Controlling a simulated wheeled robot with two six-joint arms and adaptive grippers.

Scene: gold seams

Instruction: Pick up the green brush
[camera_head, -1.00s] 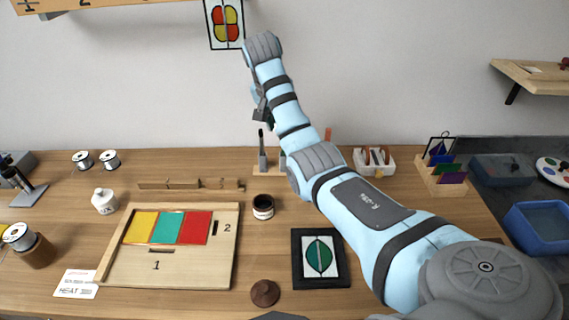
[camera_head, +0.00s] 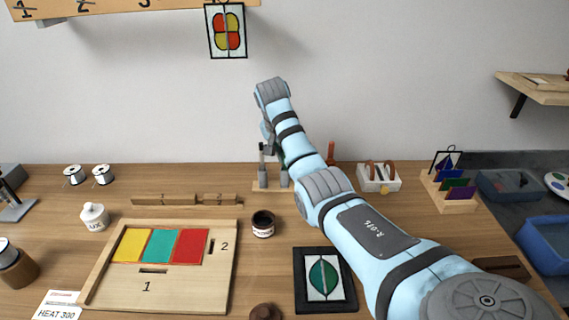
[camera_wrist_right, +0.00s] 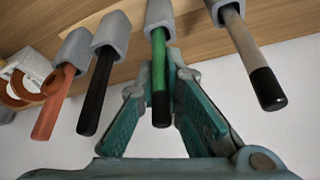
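The green brush (camera_wrist_right: 158,70) shows in the right wrist view, its green handle ending in a black tip and its other end in a grey holder (camera_wrist_right: 159,14). My right gripper (camera_wrist_right: 163,88) is open, with one teal finger on each side of the handle; small gaps seem to show, so it does not look clamped. In the head view my right gripper (camera_head: 267,143) is small and partly hidden by my arm, over the wooden brush rack (camera_head: 260,187). I cannot make out the green brush clearly there. My left gripper is not in view.
Close neighbours in the wrist view are a black handle (camera_wrist_right: 95,92), an orange-red handle (camera_wrist_right: 54,102) and a tan handle with a black end (camera_wrist_right: 246,52). A dark jar (camera_head: 263,225) stands before the rack. A white holder (camera_head: 379,180) is to its right.

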